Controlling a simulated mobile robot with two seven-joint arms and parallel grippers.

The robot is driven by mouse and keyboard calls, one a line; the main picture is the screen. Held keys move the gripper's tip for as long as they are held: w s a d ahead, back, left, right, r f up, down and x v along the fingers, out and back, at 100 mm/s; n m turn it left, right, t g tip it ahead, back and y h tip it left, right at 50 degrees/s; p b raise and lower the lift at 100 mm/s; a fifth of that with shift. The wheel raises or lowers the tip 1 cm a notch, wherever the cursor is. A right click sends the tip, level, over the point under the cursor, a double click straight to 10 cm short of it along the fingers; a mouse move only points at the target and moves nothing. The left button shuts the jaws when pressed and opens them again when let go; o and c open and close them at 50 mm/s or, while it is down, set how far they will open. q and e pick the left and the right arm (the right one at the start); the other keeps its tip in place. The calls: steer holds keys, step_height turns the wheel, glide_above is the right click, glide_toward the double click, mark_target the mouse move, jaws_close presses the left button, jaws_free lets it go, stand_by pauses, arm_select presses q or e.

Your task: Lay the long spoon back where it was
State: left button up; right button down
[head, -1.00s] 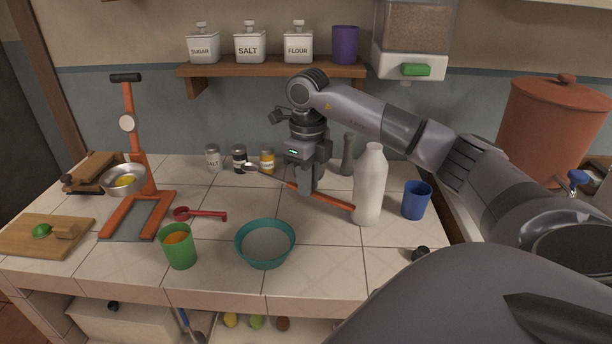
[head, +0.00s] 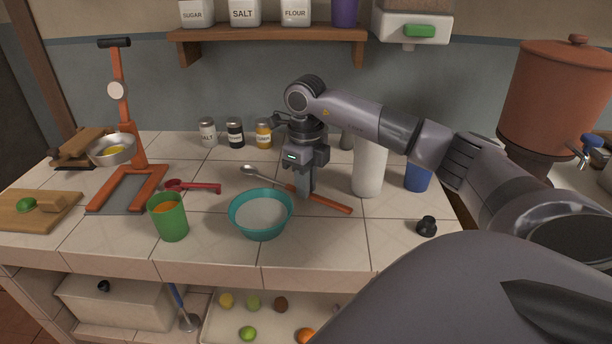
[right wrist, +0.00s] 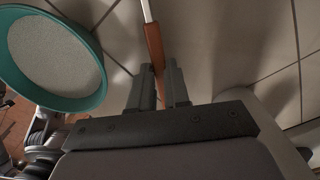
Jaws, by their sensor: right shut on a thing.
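The long spoon (head: 328,203) has an orange-brown handle and a metal bowl end that points to the back left in the head view. My right gripper (head: 306,190) points down and is shut on the spoon's handle behind and right of the teal bowl (head: 234,220). In the right wrist view the handle (right wrist: 153,45) runs between the two fingers (right wrist: 158,88). The spoon is at or close to the counter top; I cannot tell whether it touches. My left gripper is not in view.
A white bottle (head: 369,168) and a blue cup (head: 417,178) stand right of the gripper. A green cup (head: 170,222) and a red measuring spoon (head: 200,188) are at left. Spice jars (head: 235,134) stand at the back.

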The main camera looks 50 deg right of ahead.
steer(key=c, duration=1)
jaws_free()
step_height(320, 180, up, 7)
steer(key=shift+r, duration=0.1)
